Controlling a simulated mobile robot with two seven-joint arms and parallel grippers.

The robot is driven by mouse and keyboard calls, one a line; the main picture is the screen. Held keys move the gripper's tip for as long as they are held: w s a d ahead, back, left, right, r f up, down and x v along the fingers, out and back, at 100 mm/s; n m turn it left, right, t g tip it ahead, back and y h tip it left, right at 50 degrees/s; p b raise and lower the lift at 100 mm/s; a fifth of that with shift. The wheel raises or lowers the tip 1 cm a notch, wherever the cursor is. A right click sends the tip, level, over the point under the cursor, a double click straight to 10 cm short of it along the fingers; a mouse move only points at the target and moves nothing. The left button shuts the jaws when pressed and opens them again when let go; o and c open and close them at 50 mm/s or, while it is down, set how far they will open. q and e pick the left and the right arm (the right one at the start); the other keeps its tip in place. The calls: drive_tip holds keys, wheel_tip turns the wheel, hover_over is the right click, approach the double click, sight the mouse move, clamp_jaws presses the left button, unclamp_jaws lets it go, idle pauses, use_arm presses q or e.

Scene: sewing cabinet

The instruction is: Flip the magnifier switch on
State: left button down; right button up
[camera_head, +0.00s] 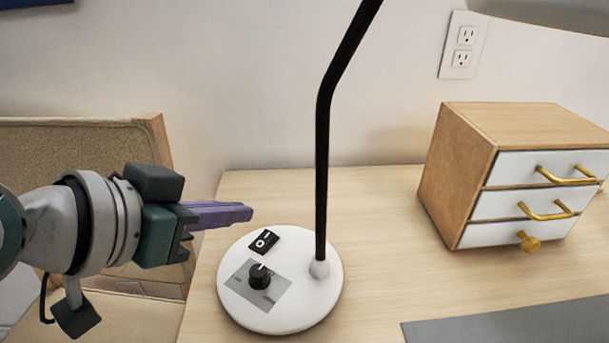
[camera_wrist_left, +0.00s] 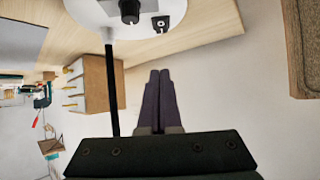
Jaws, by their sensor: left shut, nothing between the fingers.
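The magnifier's round white base (camera_head: 307,309) stands on the wooden table, with a black pole (camera_head: 322,150) rising from it. A black rocker switch (camera_head: 263,241) sits on the back left of the base, and a black knob (camera_head: 260,276) on a grey plate is in front of it. My left gripper (camera_head: 250,213) is shut and empty, its purple fingers just above and behind the switch, apart from it. In the left wrist view, the switch (camera_wrist_left: 161,23) shows at the top, beyond the fingertips (camera_wrist_left: 159,73). My right gripper is not in view.
A small wooden cabinet (camera_head: 455,150) with white drawers and gold handles stands at the right. A grey mat (camera_head: 500,325) lies at the front right. A cork-faced wooden panel (camera_head: 70,140) is behind my left arm. A wall outlet (camera_head: 462,45) is at the back.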

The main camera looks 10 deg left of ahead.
sight(265, 244)
use_arm(q)
drive_tip(key=b+x, duration=0.1)
drive_tip(key=x, duration=0.3)
drive_tip(key=shift+f, duration=0.1)
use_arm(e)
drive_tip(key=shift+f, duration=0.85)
use_arm(q)
drive_tip(key=f+b, duration=0.1)
drive_tip(key=w+f, duration=0.1)
drive_tip(key=f, duration=0.1)
drive_tip(key=shift+d+f+b, duration=0.15)
drive_tip(key=shift+d+b, duration=0.05)
drive_tip(key=shift+b, duration=0.15)
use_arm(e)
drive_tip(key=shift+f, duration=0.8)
use_arm(q)
drive_tip(key=shift+w+f, duration=0.15)
drive_tip(key=shift+f, duration=0.2)
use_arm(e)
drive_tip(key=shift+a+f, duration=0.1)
